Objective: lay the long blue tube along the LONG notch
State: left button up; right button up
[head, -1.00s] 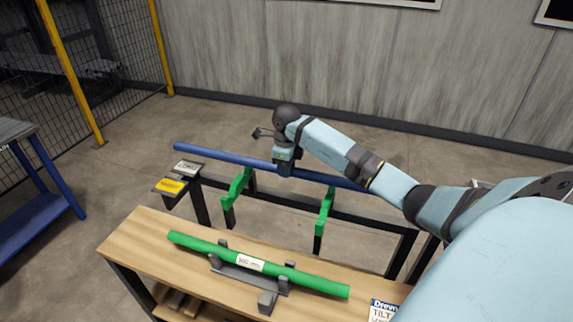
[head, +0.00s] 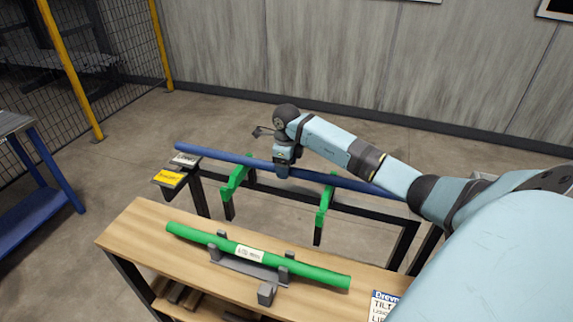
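The long blue tube (head: 222,154) runs left to right along the black rack behind the bench, tilting slightly down to the right in the picture. It crosses the two green supports (head: 236,176), (head: 325,200), whose upper tips show just above the tube's line. I cannot tell which notch it lies over or whether it touches the bottom. My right gripper (head: 284,170) comes from above and is shut on the tube between the supports; its fingers are mostly hidden. The tube's right end is hidden behind my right arm. My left gripper is not in view.
A white plate (head: 185,159) and a yellow plate (head: 169,179) sit at the rack's left end. A green tube (head: 200,238) rests in a grey cradle on the wooden bench (head: 140,222). A printed sign (head: 382,304) stands at the bench's front right.

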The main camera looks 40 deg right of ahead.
jog(key=shift+f, duration=0.1)
notch_tip(320, 180, up, 14)
dwell(0.5)
dwell(0.5)
